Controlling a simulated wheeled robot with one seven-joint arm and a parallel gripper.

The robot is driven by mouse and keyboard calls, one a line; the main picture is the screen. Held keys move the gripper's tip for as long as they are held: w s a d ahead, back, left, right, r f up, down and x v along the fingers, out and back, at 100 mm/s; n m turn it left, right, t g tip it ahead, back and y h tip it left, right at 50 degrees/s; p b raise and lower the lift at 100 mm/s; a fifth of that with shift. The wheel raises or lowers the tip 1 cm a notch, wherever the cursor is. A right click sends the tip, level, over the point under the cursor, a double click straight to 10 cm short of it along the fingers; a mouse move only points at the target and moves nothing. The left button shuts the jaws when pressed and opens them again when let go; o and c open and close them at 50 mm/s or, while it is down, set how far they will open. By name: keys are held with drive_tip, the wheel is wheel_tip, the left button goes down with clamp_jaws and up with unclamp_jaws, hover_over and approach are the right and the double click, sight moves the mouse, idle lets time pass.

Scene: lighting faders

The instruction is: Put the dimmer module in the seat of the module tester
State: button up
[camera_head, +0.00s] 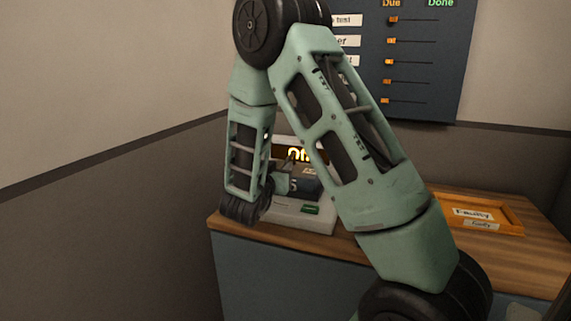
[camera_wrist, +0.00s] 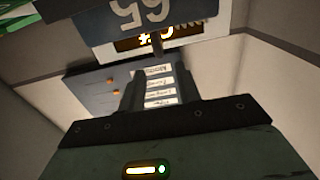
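The dimmer module, a dark blue block (camera_head: 306,187) with a "5" showing, is at the front of the module tester (camera_head: 288,214), below its lit display. In the wrist view the module (camera_wrist: 120,18) is at the top edge, with upside-down digits, partly cut off. My gripper (camera_head: 287,163) is right at the module, mostly hidden behind my arm. In the wrist view a dark fingertip (camera_wrist: 160,47) reaches the module's edge. I cannot tell whether the fingers grip it. The seat is hidden, so I cannot tell whether the module is fully in it.
The tester has a green button (camera_head: 311,209) at its front right and stands on a wooden bench (camera_head: 262,235). An orange tray (camera_head: 505,213) with labels is at the right. A dark wall board (camera_head: 425,70) with sliders hangs behind. My arm covers the middle of the head view.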

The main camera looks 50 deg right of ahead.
drive_tip(key=w+a+f+n+t+y, duration=0.15)
drive_tip(key=a+n+y, duration=0.5)
drive_tip(key=a, duration=0.85)
drive_tip(key=a+f+n+t+y, duration=0.25)
drive_tip(key=a+y, duration=0.75)
drive_tip(key=a, duration=0.6)
drive_tip(key=s+a+n+g+y, duration=0.4)
drive_tip(key=s+a+n+g, duration=0.25)
drive_tip(key=s+a, duration=0.7)
drive_tip(key=s+d+n+g+h, duration=0.1)
drive_tip(key=s+d+n+g, duration=0.1)
drive_tip(key=s, duration=0.5)
drive_tip(key=s+d+n+g+h, duration=0.2)
drive_tip(key=s+n, duration=0.1)
drive_tip(key=s, duration=0.5)
drive_tip(key=shift+d+n, duration=0.35)
drive_tip(key=shift+d, duration=0.05)
drive_tip(key=shift+w+g, duration=0.1)
drive_tip(key=shift+g, duration=0.15)
